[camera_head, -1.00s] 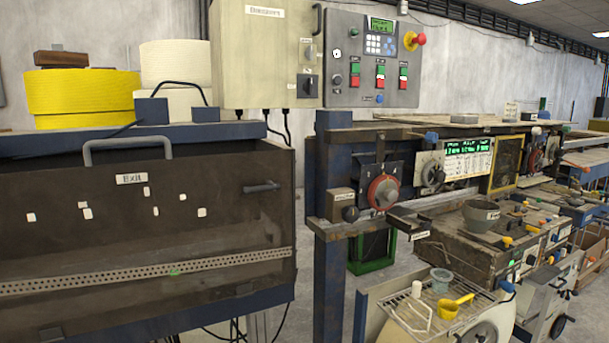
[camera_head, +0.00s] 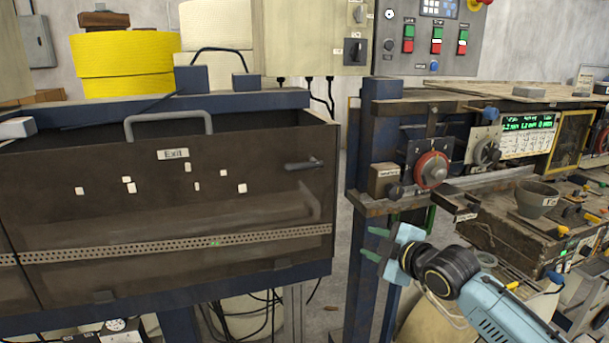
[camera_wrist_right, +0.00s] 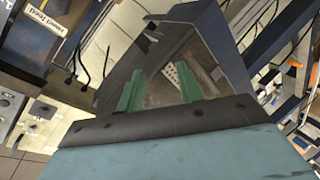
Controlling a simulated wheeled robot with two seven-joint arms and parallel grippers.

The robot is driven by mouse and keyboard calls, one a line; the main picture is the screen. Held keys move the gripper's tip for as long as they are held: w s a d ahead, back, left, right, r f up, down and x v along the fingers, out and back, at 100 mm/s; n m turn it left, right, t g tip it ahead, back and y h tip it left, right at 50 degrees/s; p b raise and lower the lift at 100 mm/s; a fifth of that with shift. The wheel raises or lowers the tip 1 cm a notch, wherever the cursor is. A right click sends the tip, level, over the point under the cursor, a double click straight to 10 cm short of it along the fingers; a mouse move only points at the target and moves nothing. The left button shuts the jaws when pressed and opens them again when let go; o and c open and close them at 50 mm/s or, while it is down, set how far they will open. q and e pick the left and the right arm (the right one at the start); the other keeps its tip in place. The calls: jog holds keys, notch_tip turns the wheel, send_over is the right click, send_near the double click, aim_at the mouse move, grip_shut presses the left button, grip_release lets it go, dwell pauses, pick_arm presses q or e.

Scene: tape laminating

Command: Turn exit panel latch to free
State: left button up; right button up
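The exit panel (camera_head: 130,215) is a dark, see-through cover labelled "Exit", with a grey bar handle on its top edge. Its latch (camera_head: 304,164) is a dark lever near the panel's upper right corner, lying nearly level. My right gripper (camera_head: 374,244) is to the right of the panel and below the latch, apart from both. Its two green fingers are spread with nothing between them, as the right wrist view (camera_wrist_right: 160,90) also shows. I cannot clearly make out the latch in that wrist view. My left gripper is not in view.
A blue upright post (camera_head: 378,135) stands just right of the panel. A unit with a red dial (camera_head: 432,170) and a small box (camera_head: 383,179) sits right of it. Loose cables hang under the panel. A cup (camera_head: 538,199) stands on the bench at right.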

notch_tip(320, 180, up, 9)
jog(key=s+a+n+y, duration=0.2)
jog(key=a+n, duration=0.1)
jog(key=n+y+p, duration=0.1)
jog(key=n+y, duration=0.1)
jog(key=n, duration=0.3)
send_near(302, 167)
jog(key=shift+g, duration=0.4)
jog(key=p+x, duration=0.1)
jog(key=x, duration=0.5)
jog(key=p+x, duration=0.1)
jog(key=x, duration=0.2)
jog(key=shift+w+r+p, duration=0.3)
jog(key=shift+p, duration=0.05)
grip_shut()
